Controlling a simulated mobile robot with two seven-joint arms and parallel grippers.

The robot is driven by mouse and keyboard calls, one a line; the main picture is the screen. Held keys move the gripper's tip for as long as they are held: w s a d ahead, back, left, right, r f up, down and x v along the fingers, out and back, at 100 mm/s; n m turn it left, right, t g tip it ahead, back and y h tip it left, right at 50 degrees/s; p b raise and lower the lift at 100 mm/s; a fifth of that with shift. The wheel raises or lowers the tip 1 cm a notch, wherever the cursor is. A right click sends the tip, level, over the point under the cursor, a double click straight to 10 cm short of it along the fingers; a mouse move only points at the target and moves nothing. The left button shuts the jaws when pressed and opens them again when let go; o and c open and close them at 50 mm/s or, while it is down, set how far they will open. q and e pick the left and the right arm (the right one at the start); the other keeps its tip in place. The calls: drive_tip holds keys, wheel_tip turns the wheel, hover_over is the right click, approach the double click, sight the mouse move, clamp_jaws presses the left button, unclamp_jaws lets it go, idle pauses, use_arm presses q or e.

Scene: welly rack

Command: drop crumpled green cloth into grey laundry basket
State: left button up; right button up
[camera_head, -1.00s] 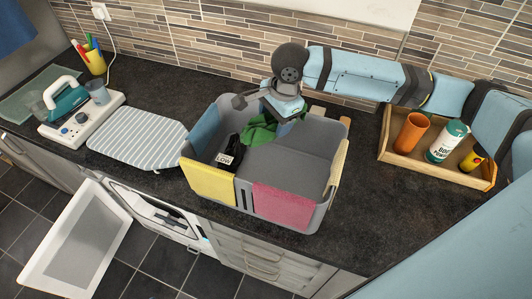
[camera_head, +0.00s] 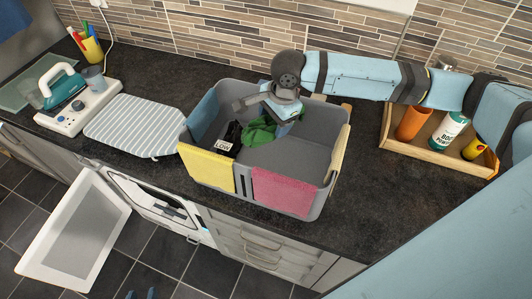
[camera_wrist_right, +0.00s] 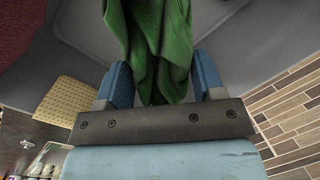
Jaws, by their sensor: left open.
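The crumpled green cloth (camera_head: 259,130) hangs below my right gripper (camera_head: 274,114), inside the upper part of the grey laundry basket (camera_head: 300,207). In the right wrist view, the green cloth (camera_wrist_right: 162,45) passes between the two blue fingers of my right gripper (camera_wrist_right: 165,85), which are shut on it. Whether its lower end touches the basket floor is hard to tell. My left gripper (camera_head: 140,294) shows only as two separate blue fingertips at the bottom edge, open and empty, far from the basket.
A yellow cloth (camera_head: 207,168) and a pink cloth (camera_head: 284,192) hang over the basket's front rim. A dark labelled item (camera_head: 226,143) is inside at left. A striped ironing board (camera_head: 135,125) lies left, a wooden tray (camera_head: 435,151) right. An open white door (camera_head: 75,235) stands below.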

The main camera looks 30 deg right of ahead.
drive_tip(key=o, duration=0.5)
drive_tip(key=shift+r, duration=0.1)
drive_tip(key=r, duration=0.4)
drive_tip(key=s+d+r, duration=0.1)
drive_tip(key=r, duration=0.4)
drive_tip(key=r+b, duration=0.1)
drive_tip(key=r, duration=0.3)
drive_tip(key=shift+s+d+r, duration=0.25)
drive_tip(key=shift+s+d, duration=0.05)
drive_tip(key=shift+s, duration=0.05)
